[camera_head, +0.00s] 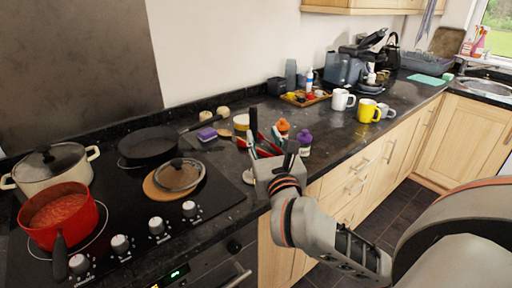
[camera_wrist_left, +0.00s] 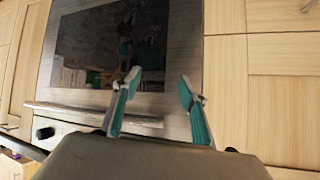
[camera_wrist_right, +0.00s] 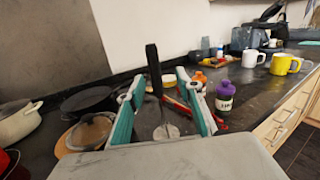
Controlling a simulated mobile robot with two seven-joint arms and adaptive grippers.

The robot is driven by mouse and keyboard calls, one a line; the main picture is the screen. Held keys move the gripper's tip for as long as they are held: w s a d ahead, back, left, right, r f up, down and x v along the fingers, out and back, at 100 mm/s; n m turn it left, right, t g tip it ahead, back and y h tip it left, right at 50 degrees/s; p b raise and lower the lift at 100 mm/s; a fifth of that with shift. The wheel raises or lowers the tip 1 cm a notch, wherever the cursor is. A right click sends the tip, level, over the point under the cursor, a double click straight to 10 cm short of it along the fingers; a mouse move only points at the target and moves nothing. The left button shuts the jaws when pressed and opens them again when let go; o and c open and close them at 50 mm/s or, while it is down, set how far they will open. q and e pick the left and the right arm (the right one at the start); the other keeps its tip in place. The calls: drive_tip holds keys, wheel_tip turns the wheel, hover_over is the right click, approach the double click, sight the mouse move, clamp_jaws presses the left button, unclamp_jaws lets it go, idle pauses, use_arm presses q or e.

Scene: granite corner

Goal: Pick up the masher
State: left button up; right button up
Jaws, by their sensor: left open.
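The masher shows in the right wrist view as a tall black handle (camera_wrist_right: 153,68) with a round grey disc (camera_wrist_right: 166,131) at its lower end, over the dark worktop. In the head view its black handle (camera_head: 253,119) rises just beyond my right gripper (camera_head: 268,152), which partly hides it. My right gripper, also in its wrist view (camera_wrist_right: 160,78), is open, with the handle showing between its two fingers. I cannot tell whether either finger touches it. My left gripper (camera_wrist_left: 159,79) is open and empty, facing an oven door (camera_wrist_left: 150,45), and is not in the head view.
A purple-capped bottle (camera_wrist_right: 224,98) and an orange-capped container (camera_head: 283,127) stand close to the right gripper. A red pot (camera_head: 62,215), a cream pot (camera_head: 50,168), a black pan (camera_head: 149,146) and a glass lid (camera_head: 179,174) are on the left. Mugs (camera_head: 341,99) stand farther right.

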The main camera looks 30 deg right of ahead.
sight(254, 129)
drive_tip(key=shift+w+f+y+b, duration=0.4)
drive_tip(key=shift+w+f+b, duration=0.15)
drive_tip(key=shift+b+x, duration=0.85)
drive_tip(key=shift+b, duration=0.1)
drive_tip(key=shift+w, duration=0.3)
drive_tip(key=x, duration=0.5)
use_arm(q)
wheel_tip(254, 129, down, 3)
drive_tip(key=shift+f, duration=0.1)
use_arm(e)
clamp_jaws()
